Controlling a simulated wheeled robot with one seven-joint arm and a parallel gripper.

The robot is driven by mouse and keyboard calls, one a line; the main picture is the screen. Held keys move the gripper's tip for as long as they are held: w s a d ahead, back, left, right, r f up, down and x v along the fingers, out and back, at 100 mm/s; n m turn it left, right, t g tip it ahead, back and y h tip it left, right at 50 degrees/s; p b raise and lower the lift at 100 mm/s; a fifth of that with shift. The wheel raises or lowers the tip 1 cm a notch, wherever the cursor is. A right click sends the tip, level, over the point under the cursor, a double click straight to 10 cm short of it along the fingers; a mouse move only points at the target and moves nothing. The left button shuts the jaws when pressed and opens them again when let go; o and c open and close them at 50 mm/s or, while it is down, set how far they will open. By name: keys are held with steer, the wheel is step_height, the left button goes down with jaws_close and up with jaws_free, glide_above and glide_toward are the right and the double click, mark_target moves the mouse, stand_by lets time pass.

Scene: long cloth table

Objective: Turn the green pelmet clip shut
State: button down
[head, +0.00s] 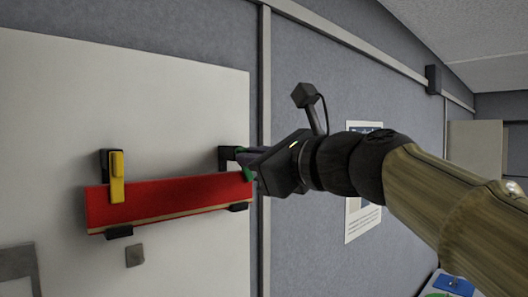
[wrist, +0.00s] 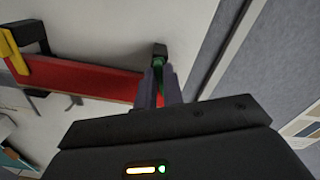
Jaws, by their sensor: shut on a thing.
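The green pelmet clip (wrist: 160,71) is at the right end of the red pelmet board and is mostly hidden by my gripper. A sliver of the green clip (head: 248,174) shows in the head view beside the fingers. My gripper (wrist: 159,88) is shut on the green clip, one finger on each side of it. The red pelmet (head: 165,201) lies along the white panel, resting on black supports. The yellow clip (head: 117,177) stands upright at its left end, over the front of the pelmet. The green clip's exact angle cannot be told.
The white panel (head: 60,110) is behind the pelmet. A small grey square (head: 135,255) is on it below. Blue and green items (head: 452,284) show low at the right.

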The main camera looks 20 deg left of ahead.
steer(key=m+p, duration=0.1)
steer(key=m, duration=0.4)
steer(key=shift+p, duration=0.35)
steer(key=c, duration=1.5)
jaws_free()
steer(key=shift+s, duration=0.1)
steer(key=shift+b+v, duration=4.45)
steer(key=shift+v, duration=4.25)
